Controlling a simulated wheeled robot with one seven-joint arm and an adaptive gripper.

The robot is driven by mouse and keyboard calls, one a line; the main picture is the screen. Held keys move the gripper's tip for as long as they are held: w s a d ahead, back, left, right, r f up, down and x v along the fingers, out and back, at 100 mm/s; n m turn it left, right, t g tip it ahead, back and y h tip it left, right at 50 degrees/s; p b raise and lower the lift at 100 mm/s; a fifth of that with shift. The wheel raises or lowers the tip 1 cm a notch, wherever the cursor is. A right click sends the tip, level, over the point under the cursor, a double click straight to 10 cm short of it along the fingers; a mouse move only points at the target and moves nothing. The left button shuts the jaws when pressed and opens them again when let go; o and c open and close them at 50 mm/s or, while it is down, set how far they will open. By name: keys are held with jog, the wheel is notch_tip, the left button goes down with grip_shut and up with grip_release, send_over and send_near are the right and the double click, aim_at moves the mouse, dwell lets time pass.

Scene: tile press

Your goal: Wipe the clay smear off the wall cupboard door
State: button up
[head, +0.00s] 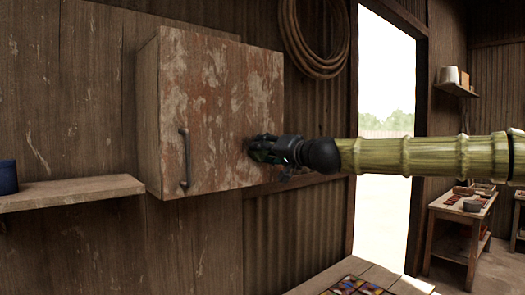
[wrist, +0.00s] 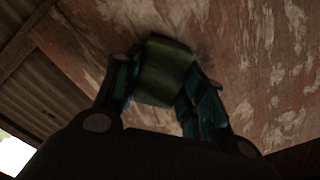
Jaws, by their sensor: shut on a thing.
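The wall cupboard door (head: 215,110) is weathered reddish brown with pale patches and a dark vertical handle (head: 185,157) at its left. My gripper (head: 262,150) is at the right part of the door, in its lower half. In the wrist view my gripper (wrist: 160,85) is shut on a dark green block (wrist: 166,72), which is at the door surface and seems to touch it. A dark smudge shows on the door (wrist: 255,75) just beside the block's upper end. The clay smear cannot be told for sure from the worn paint, and my gripper hides part of the door.
A wooden shelf (head: 70,192) is left of the cupboard, with a blue container (head: 8,177) at its end. A coiled rope (head: 318,35) hangs to the upper right. An open doorway (head: 385,130) and a small table (head: 460,210) are further right. A table with coloured tiles (head: 355,285) is below.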

aim_at(234, 148)
jog(key=w+d, duration=0.2)
jog(key=d, duration=0.1)
jog(key=shift+f+b, duration=0.15)
jog(key=shift+b, duration=0.25)
jog(key=shift+a, duration=0.15)
jog(key=shift+s+a+b, duration=0.4)
jog(key=shift+s+a, duration=0.4)
jog(key=shift+a, duration=0.25)
jog(key=shift+s+a+b, duration=0.45)
jog(key=shift+s+a, duration=0.4)
jog(key=shift+a, duration=0.2)
jog(key=shift+s+a+b, duration=0.4)
jog(key=shift+s+a, duration=0.4)
jog(key=shift+a, duration=0.25)
jog(key=shift+a, duration=0.1)
jog(key=shift+s+a, duration=0.45)
jog(key=shift+a, duration=0.25)
jog(key=shift+s+a+b, duration=0.45)
jog(key=shift+s+a, duration=0.1)
jog(key=shift+a, duration=0.25)
jog(key=shift+s+r, duration=0.1)
jog(key=shift+r, duration=0.3)
